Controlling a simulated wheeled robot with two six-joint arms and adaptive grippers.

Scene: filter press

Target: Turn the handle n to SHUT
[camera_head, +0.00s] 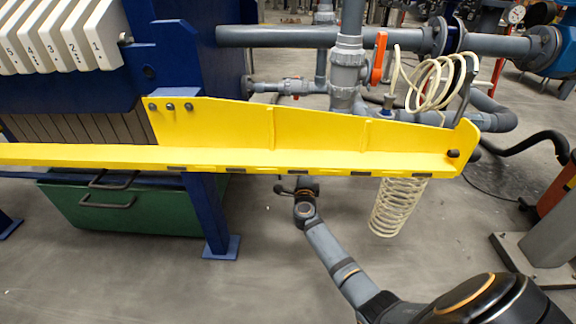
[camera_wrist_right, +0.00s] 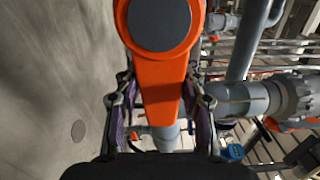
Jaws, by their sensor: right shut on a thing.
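An orange lever handle (camera_wrist_right: 160,80) fills the upper middle of the right wrist view, with a round grey cap on its wide hub end. My right gripper (camera_wrist_right: 163,118) has one finger on each side of the narrower part of this handle and is shut on it. No lettering or SHUT mark is readable there. In the head view my right arm reaches up to the underside of the yellow beam (camera_head: 330,140), which hides the fingers and the held handle. Another orange handle (camera_head: 379,57) stands upright on a grey pipe valve; I cannot tell its label. My left gripper is not in view.
The yellow beam crosses in front of the grey pipes (camera_head: 275,36) and valves. A coiled cream hose (camera_head: 400,208) hangs right of my arm. A blue frame leg (camera_head: 214,215) and a green bin (camera_head: 120,212) stand left. The floor between is clear.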

